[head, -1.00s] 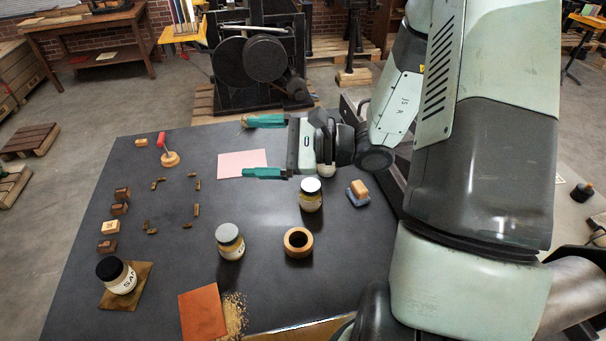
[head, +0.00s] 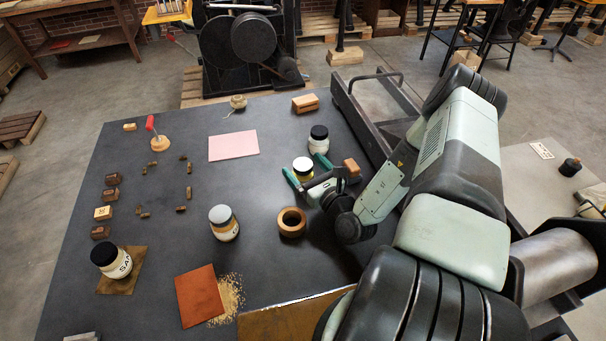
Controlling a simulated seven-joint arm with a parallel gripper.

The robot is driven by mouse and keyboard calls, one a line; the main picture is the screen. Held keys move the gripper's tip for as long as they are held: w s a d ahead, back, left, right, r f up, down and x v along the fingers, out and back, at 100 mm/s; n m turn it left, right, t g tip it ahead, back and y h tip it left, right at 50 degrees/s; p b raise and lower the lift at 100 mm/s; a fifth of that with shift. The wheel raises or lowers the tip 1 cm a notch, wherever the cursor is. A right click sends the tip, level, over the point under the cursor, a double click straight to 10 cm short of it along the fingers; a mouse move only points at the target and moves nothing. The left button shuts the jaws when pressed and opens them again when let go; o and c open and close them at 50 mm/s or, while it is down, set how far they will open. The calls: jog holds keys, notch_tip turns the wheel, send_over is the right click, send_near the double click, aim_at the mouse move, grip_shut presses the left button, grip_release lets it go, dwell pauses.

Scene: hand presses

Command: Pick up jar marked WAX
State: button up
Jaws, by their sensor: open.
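No label reading WAX is legible. A grey-lidded jar (head: 224,229) stands further left. A black-lidded jar with "SA" showing on its label (head: 119,266) stands on a brown mat at the left.
A wooden ring (head: 292,222) lies in front of my gripper, and a small wood-topped block (head: 351,168) is close on its right. A wooden block (head: 305,103) lies behind. A pink sheet (head: 234,146) and a red-brown sheet (head: 200,297) lie flat.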

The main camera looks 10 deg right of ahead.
aim_at(305, 178)
notch_tip(305, 178, down, 4)
jog(key=shift+a+r, duration=0.1)
jog(key=shift+r, duration=0.1)
jog(key=shift+x, duration=0.85)
jog(key=shift+w+a+r, duration=0.15)
jog(key=shift+w+r, duration=0.05)
jog(key=shift+w, duration=0.45)
jog(key=shift+c, duration=0.3)
